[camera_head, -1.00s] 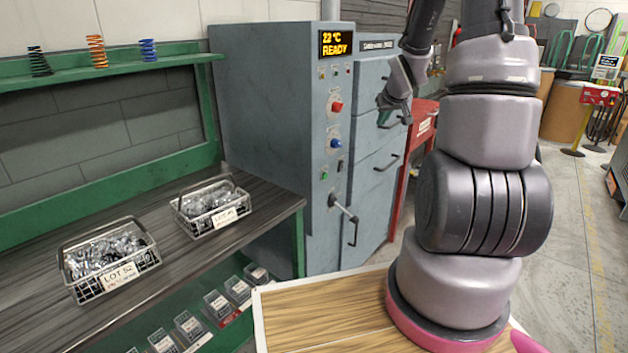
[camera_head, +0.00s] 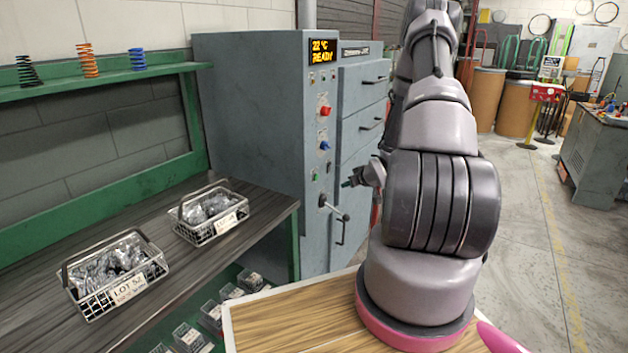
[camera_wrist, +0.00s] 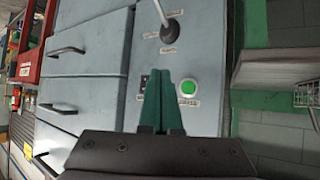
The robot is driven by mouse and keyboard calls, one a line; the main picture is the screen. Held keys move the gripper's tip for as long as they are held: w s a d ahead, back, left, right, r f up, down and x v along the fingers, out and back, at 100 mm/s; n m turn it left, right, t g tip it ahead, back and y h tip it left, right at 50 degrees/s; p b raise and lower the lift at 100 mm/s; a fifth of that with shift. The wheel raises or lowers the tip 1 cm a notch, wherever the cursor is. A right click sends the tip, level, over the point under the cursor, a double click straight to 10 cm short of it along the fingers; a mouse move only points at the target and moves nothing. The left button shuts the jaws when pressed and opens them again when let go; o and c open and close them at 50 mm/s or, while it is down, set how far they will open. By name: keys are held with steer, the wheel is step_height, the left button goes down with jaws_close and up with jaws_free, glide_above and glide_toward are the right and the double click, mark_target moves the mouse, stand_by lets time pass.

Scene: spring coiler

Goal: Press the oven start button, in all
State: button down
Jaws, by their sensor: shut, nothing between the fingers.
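The oven (camera_head: 255,110) is a tall blue-grey cabinet whose display (camera_head: 322,51) reads "22 °C READY". A green button (camera_head: 315,176) sits low on its control panel, below a red button and a blue one. The green button also shows in the wrist view (camera_wrist: 187,88), with a light ring and a label under it. My gripper (camera_head: 350,183) is in front of the panel, right of the green button. In the wrist view its green fingers (camera_wrist: 163,84) are together and empty, pointing at the panel just left of the button.
A lever with a dark knob (camera_head: 345,217) sticks out below the green button. Drawers with handles (camera_head: 370,125) are right of the panel. A bench (camera_head: 165,262) with two wire baskets of parts stands left. Open floor lies to the right.

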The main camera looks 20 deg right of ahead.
steer(key=shift+a, duration=0.1)
glide_toward(318, 179)
steer(key=shift+s+d+f+x, duration=0.1)
steer(key=shift+x, duration=0.75)
steer(key=shift+s+d+f+x, duration=0.1)
steer(key=shift+f+x, duration=0.05)
steer(key=shift+x, duration=0.75)
steer(key=shift+d+f+x, duration=0.1)
steer(key=shift+x, duration=0.75)
steer(key=shift+d, duration=0.1)
steer(key=shift+w+a, duration=0.25)
steer(key=shift+w, duration=0.1)
steer(key=shift+w+a, duration=0.25)
steer(key=shift+w, duration=0.05)
stand_by(0.9)
steer(key=shift+s+d, duration=0.5)
steer(key=shift+s, duration=0.15)
steer(key=shift+s+d, duration=0.1)
steer(key=shift+s+d, duration=0.7)
steer(key=shift+s, duration=0.25)
steer(key=shift+s+d, duration=0.75)
steer(key=shift+s, duration=0.15)
